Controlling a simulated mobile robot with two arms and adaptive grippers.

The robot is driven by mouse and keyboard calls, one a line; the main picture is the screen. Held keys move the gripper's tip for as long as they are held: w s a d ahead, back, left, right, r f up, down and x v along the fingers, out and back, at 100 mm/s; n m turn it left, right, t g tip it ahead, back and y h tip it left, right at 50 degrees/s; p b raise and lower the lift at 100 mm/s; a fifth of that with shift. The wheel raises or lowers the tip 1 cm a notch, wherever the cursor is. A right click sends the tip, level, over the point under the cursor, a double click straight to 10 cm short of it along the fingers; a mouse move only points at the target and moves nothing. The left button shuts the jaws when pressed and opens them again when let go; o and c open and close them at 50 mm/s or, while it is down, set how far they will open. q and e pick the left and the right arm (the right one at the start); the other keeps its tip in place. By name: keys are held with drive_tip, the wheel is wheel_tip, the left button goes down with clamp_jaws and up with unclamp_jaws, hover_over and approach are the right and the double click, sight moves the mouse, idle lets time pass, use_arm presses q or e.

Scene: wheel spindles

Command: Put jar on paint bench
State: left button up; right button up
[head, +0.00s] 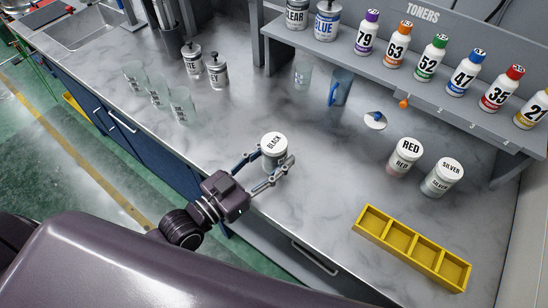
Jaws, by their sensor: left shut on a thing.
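A jar with a white lid marked BLACK (272,146) is between the fingers of my left gripper (268,172), at the front edge of the grey marbled paint bench (318,190). The gripper is shut on the jar, which looks upright. I cannot tell whether its base touches the bench top. Two other jars, marked RED (404,157) and SILVER (442,177), stand on the bench to the right. My right gripper is not in view.
A yellow four-slot tray (412,247) lies at the front right. A shelf of toner bottles (438,57) overhangs the rear.

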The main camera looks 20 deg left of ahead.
use_arm(q)
drive_tip(key=shift+f, duration=0.4)
drive_tip(key=shift+f, duration=0.1)
drive_tip(key=shift+f, duration=0.15)
drive_tip(key=o, duration=1.3)
drive_tip(key=shift+o, duration=0.2)
